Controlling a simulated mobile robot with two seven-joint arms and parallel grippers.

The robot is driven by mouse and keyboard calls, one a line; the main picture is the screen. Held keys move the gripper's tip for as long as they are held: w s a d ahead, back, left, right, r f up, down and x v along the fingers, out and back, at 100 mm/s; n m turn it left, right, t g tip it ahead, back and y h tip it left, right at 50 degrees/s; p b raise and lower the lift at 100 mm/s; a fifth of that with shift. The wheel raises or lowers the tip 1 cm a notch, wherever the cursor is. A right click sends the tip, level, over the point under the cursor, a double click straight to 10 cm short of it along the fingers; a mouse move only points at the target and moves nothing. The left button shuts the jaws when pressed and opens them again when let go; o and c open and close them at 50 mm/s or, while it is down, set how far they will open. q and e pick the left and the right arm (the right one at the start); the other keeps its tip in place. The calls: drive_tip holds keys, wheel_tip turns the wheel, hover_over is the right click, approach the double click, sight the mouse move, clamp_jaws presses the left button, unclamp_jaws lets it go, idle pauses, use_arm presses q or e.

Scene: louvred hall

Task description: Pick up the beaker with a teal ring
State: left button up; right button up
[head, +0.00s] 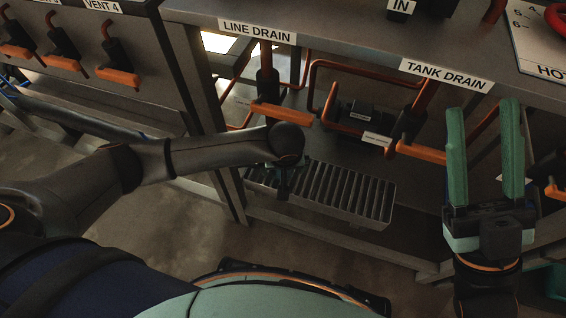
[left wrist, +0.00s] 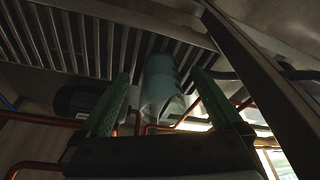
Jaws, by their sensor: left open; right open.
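In the left wrist view a translucent, greenish cylinder, likely the beaker (left wrist: 158,92), stands out against a slatted grate. A separate teal ring cannot be made out on it. My left gripper (left wrist: 160,76) is open, with its green fingers on either side of the cylinder; whether they touch it cannot be told. In the head view my left wrist hides most of that gripper and the beaker, above the left end of the grate (head: 345,190). My right gripper (head: 483,106) is open and empty, fingers upward, at the right.
A grey bench (head: 340,42) carries the labels LINE DRAIN (head: 257,31) and TANK DRAIN (head: 447,75). Orange valve handles (head: 282,113) and copper pipes crowd the space under it. A panel with more valves (head: 75,50) stands at left. A bench leg (head: 215,150) is close to my left arm.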

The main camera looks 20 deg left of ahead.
use_arm(q)
drive_tip(key=w, duration=0.1)
drive_tip(key=w+a, duration=0.1)
drive_tip(key=w, duration=0.1)
drive_tip(key=shift+w+a+b, duration=0.1)
drive_tip(key=shift+w+b, duration=0.2)
drive_tip(key=shift+b, duration=0.1)
drive_tip(key=b+x, duration=0.1)
drive_tip(key=x, duration=0.2)
drive_tip(key=b+x, duration=0.1)
drive_tip(key=x, duration=0.1)
drive_tip(key=shift+w+a+b, duration=0.15)
drive_tip(key=shift+w+b, duration=0.15)
drive_tip(key=shift+w, duration=0.1)
clamp_jaws()
